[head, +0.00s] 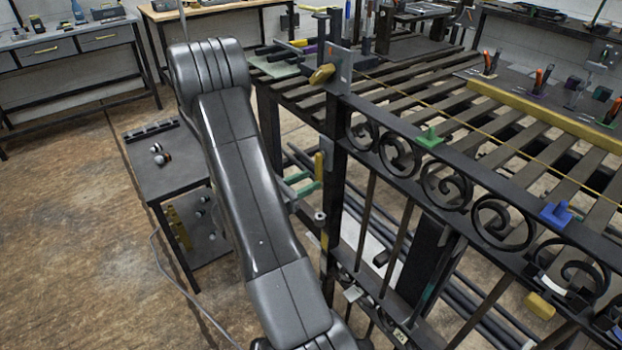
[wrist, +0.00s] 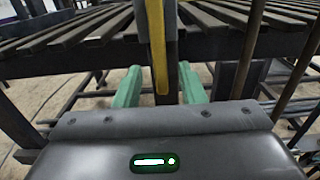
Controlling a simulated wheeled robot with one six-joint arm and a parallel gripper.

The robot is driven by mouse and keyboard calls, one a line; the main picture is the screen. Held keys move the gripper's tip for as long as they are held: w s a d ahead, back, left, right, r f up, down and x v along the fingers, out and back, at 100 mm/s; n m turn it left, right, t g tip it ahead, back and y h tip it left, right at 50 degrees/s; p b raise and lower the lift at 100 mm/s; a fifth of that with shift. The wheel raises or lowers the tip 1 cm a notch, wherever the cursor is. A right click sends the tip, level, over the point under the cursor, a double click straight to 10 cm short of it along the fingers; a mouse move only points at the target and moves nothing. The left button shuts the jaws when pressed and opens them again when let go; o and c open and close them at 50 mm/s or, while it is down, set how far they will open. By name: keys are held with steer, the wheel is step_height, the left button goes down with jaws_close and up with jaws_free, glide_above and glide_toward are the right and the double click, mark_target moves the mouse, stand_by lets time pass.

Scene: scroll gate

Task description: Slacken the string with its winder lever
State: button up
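A thin yellow string (head: 447,115) runs along above the gate's top rail, straight as far as I can see. Its left end meets a grey plate (head: 341,68) on the gate post, with a brass-yellow lever (head: 321,74) sticking out to the left. Lower on the post is a second, upright yellow bar (head: 319,165). My gripper (head: 300,184) has green fingers and is beside the post at this bar's height. In the wrist view, my gripper (wrist: 159,72) is open, and an upright yellow bar (wrist: 158,50) shows between its fingers. Contact cannot be told.
The black scroll gate (head: 470,195) carries a green clamp (head: 429,137) and a blue clamp (head: 557,213). A slatted table (head: 420,85) stands behind it. A small dark cart (head: 165,175) is left of my arm.

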steer(key=shift+x, duration=0.95)
steer(key=shift+c, duration=0.3)
jaws_close()
steer(key=shift+w+f+b, duration=0.1)
steer(key=shift+b, duration=0.2)
steer(key=w+a+r+m+b, duration=0.3)
steer(key=w+r+m+b, duration=0.2)
steer(key=m+b, duration=1.3)
steer(key=shift+a+r+b, duration=0.4)
steer(key=shift+r+b, duration=0.4)
steer(key=shift+b, duration=2.15)
steer(key=shift+r, duration=0.1)
